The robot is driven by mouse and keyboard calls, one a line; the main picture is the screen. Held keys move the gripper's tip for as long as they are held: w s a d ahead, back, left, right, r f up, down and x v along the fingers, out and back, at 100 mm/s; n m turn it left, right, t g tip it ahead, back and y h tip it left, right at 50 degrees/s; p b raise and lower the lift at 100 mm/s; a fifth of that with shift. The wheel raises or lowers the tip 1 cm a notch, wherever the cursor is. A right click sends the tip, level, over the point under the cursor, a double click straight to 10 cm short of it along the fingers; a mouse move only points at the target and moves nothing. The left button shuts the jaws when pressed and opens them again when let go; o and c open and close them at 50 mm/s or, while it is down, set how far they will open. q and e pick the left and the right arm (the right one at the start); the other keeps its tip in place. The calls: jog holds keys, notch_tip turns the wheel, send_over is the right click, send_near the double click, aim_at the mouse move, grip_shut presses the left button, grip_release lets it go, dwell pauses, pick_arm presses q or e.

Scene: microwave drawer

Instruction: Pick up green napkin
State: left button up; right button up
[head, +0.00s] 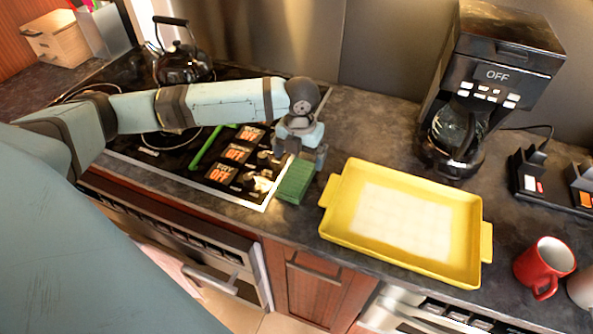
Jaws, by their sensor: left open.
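A green block-like object, which looks like the green napkin (295,182), sits at the right edge of the stovetop by the dark counter. My left gripper (299,158) is directly above it, pointing down, with its fingers apart near the napkin's top. I cannot tell whether the fingers touch it. My left arm reaches in from the left across the stove. My right gripper is not in view.
A yellow tray (343,228) lies on the counter just right of the napkin. A coffee maker (500,62) stands behind it. A red mug (541,266) is at the right. A black kettle (182,64) and a green utensil (206,147) are on the stove (150,168).

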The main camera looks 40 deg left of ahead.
aim_at(299, 171)
pick_arm(q)
jog(key=f, duration=0.5)
jog(key=shift+s, duration=0.2)
jog(key=c, duration=1)
jog(key=shift+r, duration=0.15)
notch_tip(299, 171, up, 20)
jog(key=shift+d+f, duration=0.1)
